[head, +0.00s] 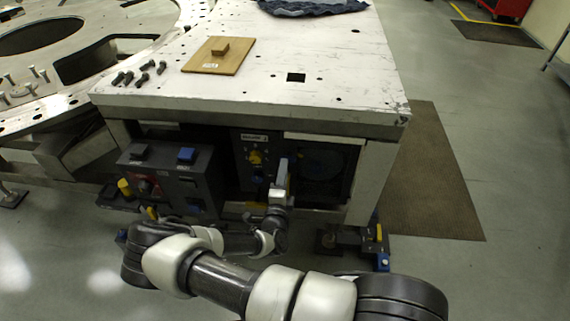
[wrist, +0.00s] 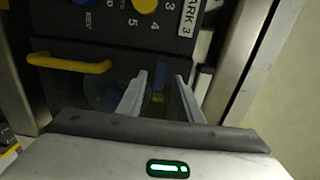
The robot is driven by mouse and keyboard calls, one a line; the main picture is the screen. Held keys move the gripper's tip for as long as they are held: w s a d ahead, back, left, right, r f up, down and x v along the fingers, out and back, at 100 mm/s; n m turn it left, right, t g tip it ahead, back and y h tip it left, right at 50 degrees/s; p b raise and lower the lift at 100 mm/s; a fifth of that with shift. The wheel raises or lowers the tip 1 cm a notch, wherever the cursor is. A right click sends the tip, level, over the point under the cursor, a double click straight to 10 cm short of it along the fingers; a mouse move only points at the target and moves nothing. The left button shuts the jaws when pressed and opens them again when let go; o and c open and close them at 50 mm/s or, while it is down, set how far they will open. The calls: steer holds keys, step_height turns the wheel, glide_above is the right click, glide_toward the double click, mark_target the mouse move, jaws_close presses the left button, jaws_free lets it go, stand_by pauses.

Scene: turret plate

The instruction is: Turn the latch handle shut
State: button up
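A dark control panel (head: 243,165) stands under the white table, with a yellow knob (head: 256,157) and a small blue part (head: 258,178). In the wrist view, a blue upright part (wrist: 158,82) shows between the fingers of my gripper (wrist: 159,84), with gaps on both sides. The fingers are apart. I cannot tell how deep the blue part lies or whether it is the latch handle. A yellow bar handle (wrist: 70,64) lies left of the fingers, apart from them. In the head view my gripper (head: 283,170) is in front of the panel, partly hiding it.
The white table top (head: 330,70) overhangs the panel. A dark box with a blue button (head: 186,154) stands to the left. A pale table leg (head: 372,180) stands to the right; it may be the metal post in the wrist view. Open floor and a brown mat (head: 430,180) lie beyond.

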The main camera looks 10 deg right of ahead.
steer(key=v, duration=1.3)
steer(key=shift+s+p, duration=0.2)
steer(key=shift+p, duration=0.15)
steer(key=shift+r, duration=0.1)
